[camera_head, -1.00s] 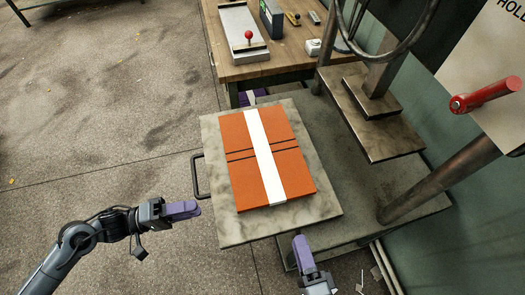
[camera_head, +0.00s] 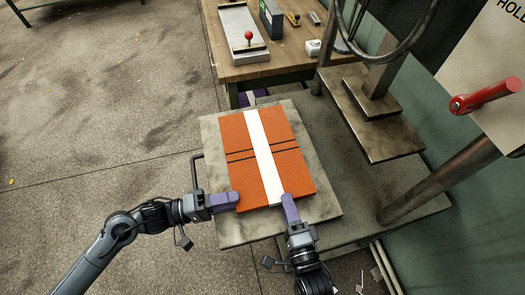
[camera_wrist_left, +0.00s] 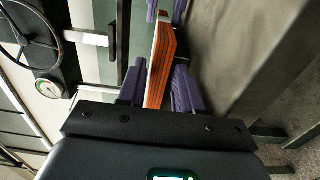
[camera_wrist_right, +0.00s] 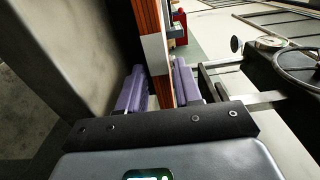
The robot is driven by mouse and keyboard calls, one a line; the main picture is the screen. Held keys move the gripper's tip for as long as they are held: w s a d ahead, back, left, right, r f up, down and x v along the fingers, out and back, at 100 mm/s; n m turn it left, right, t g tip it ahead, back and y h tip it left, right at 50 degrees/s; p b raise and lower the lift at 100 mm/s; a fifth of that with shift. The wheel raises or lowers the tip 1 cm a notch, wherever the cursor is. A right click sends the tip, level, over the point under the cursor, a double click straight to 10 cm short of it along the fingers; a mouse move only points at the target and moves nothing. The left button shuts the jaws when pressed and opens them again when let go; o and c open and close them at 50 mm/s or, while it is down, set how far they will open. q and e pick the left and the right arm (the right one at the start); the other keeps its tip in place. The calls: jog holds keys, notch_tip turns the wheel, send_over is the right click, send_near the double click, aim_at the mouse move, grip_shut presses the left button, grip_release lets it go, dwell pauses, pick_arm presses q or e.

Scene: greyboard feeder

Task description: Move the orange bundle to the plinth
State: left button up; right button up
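The orange bundle (camera_head: 235,165), a flat stack with a white band and two dark lines, lies on a grey stone-like slab (camera_head: 318,165). My left gripper (camera_head: 238,200) is at its near left corner. In the left wrist view the bundle's edge (camera_wrist_left: 161,55) lies between its spread purple fingers (camera_wrist_left: 158,90), with gaps showing. My right gripper (camera_head: 287,198) is at the near edge by the white band. In the right wrist view the bundle's edge (camera_wrist_right: 146,20) lies between its spread fingers (camera_wrist_right: 158,88). I cannot tell which surface is the plinth.
A press plate (camera_head: 375,135) and handwheel (camera_head: 385,50) stand close on the right, with a red handle (camera_head: 485,97). A wooden bench (camera_head: 285,68) with tools is behind. The floor at left is clear.

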pick_arm(q)
jog(key=shift+c, duration=0.5)
pick_arm(e)
jog(key=shift+c, duration=0.5)
pick_arm(q)
grip_shut()
pick_arm(e)
grip_shut()
